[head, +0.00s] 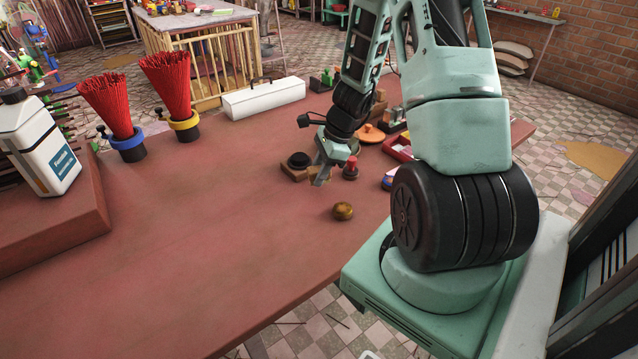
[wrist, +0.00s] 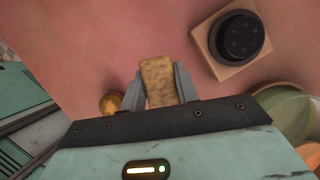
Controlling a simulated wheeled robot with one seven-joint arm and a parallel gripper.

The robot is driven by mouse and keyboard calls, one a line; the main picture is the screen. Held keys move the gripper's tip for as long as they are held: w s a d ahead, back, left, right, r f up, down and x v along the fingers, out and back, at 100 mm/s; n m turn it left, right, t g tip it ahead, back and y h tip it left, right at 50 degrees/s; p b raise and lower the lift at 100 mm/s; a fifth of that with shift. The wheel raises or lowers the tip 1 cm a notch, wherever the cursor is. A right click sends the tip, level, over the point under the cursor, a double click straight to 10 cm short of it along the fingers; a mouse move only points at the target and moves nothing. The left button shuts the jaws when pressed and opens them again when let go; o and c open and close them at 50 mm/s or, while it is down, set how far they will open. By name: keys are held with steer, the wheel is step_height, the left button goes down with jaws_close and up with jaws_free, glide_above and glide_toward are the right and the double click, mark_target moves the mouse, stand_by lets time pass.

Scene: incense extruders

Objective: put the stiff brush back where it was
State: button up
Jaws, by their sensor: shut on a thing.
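My gripper (head: 323,172) is over the red-brown table, near its right part in the head view. In the wrist view my gripper (wrist: 172,84) is shut on a tan, speckled oblong block, which looks like the stiff brush (wrist: 158,80). One grey finger is on each side of it. In the head view the brush cannot be made out clearly at the fingers. The pictures do not clearly show whether it touches the table.
A black disc on a wooden block (head: 298,160) stands left of my gripper; a brass knob (head: 342,211) is nearer. A red-topped piece (head: 350,169) is close on the right. The red table (head: 200,240) is clear at front left. A white box (head: 263,97) stands behind.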

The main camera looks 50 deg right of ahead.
steer(key=shift+f, duration=1.75)
steer(key=shift+f, duration=0.1)
steer(key=o, duration=1)
